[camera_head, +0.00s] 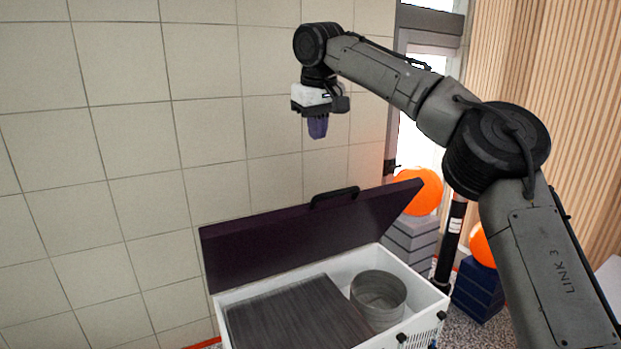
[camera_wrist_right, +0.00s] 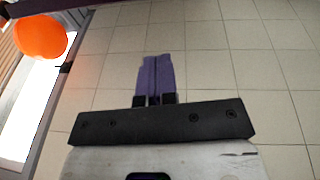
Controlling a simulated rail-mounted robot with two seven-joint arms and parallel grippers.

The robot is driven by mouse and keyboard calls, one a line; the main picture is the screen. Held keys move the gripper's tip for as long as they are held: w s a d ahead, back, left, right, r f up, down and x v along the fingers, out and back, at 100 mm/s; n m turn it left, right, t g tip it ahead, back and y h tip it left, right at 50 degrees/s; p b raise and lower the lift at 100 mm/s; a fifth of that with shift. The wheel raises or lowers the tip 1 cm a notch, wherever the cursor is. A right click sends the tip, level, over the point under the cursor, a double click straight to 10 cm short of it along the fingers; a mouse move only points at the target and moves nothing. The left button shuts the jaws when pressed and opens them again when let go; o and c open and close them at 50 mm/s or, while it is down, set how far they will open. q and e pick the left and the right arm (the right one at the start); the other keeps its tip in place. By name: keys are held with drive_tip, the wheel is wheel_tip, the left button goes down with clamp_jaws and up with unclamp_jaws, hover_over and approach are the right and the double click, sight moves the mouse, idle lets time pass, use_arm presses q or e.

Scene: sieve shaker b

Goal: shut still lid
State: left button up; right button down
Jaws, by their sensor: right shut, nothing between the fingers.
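The still lid (camera_head: 300,232) is a dark purple panel with a black handle (camera_head: 334,197) on its top edge. It stands raised and open at the back of a white box (camera_head: 432,297). My right gripper (camera_head: 317,129) is in the air above and behind the lid, apart from it, with its purple fingers pointing down. In the right wrist view, the fingers (camera_wrist_right: 155,76) are together with nothing between them. A dark strip at the top left of that view may be the lid's edge. My left gripper is not in view.
Inside the box are a dark ribbed panel (camera_head: 297,315) and a round grey sieve (camera_head: 378,298). A tiled wall (camera_head: 130,150) stands behind. Orange balls (camera_head: 422,191) rest on grey and blue stacked blocks to the right, beside a black post (camera_head: 450,240).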

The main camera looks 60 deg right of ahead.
drive_tip(key=x, duration=0.6)
drive_tip(key=a+p+x, duration=0.1)
drive_tip(key=x, duration=0.3)
drive_tip(key=shift+w+f, duration=0.1)
drive_tip(key=shift+f, duration=0.05)
drive_tip(key=shift+s+f, duration=0.5)
drive_tip(key=shift+f, duration=0.3)
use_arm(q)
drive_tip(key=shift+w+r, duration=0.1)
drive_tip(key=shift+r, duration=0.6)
use_arm(e)
drive_tip(key=shift+s+a+f, duration=0.1)
drive_tip(key=shift+s+f, duration=0.1)
drive_tip(key=shift+f, duration=0.1)
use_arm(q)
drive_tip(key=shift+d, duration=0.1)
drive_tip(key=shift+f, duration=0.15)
use_arm(e)
drive_tip(key=shift+f, duration=0.1)
